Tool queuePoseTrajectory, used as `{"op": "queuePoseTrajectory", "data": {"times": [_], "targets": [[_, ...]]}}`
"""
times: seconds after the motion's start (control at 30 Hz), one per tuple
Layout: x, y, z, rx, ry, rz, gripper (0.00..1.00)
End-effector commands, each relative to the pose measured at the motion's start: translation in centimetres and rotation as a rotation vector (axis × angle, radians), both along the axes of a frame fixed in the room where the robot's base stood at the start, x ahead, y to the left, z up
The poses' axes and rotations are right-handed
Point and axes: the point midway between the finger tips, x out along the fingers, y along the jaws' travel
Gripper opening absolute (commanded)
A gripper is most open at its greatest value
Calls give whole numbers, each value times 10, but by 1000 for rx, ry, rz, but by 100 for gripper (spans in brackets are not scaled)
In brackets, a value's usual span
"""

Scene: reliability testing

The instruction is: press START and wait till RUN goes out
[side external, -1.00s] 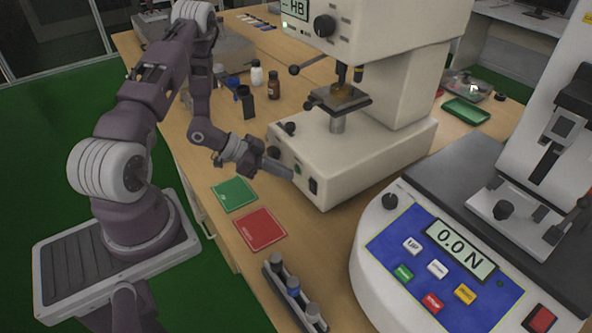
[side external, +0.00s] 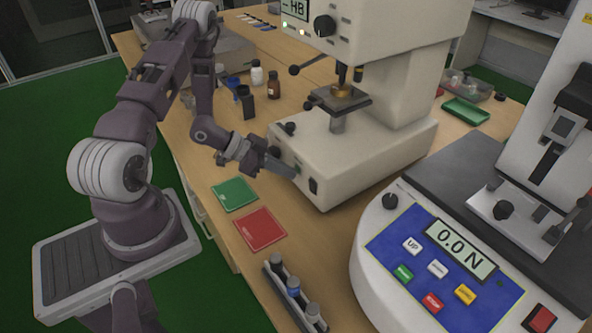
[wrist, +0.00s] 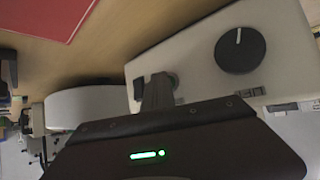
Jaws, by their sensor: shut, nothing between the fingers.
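The cream hardness tester (side external: 350,165) stands on the bench with an HB display (side external: 296,8) at its top and a brass-coloured sample (side external: 342,91) on its stage. Two small lamps glow below the display: a green one (side external: 285,25) and a pale one (side external: 303,32). I cannot read their labels. My gripper (side external: 293,173) is shut and empty, its tips at the tester's lower front panel, where they hide the green button. In the wrist view my shut fingers (wrist: 157,92) reach a round button (wrist: 173,80) beside a black switch (wrist: 138,88); contact looks likely but is unclear.
A black knob (wrist: 240,50) is on the same panel. Green (side external: 235,194) and red (side external: 260,229) mats lie in front of the tester. A force tester (side external: 440,260) showing 0.0 N stands at right. Bottles (side external: 273,86) and a green tray (side external: 466,112) are farther back.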

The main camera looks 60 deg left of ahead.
Motion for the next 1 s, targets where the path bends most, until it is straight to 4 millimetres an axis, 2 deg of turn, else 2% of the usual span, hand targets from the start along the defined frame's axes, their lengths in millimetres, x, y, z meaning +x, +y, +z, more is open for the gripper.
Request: {"op": "queuePoseTrajectory", "data": {"times": [0.37,0.67,1.0], "targets": [[-15,0,0,-1,1,2,0],[-17,0,0,-1,0,1,0],[-51,0,0,-1,3,3,0]]}}
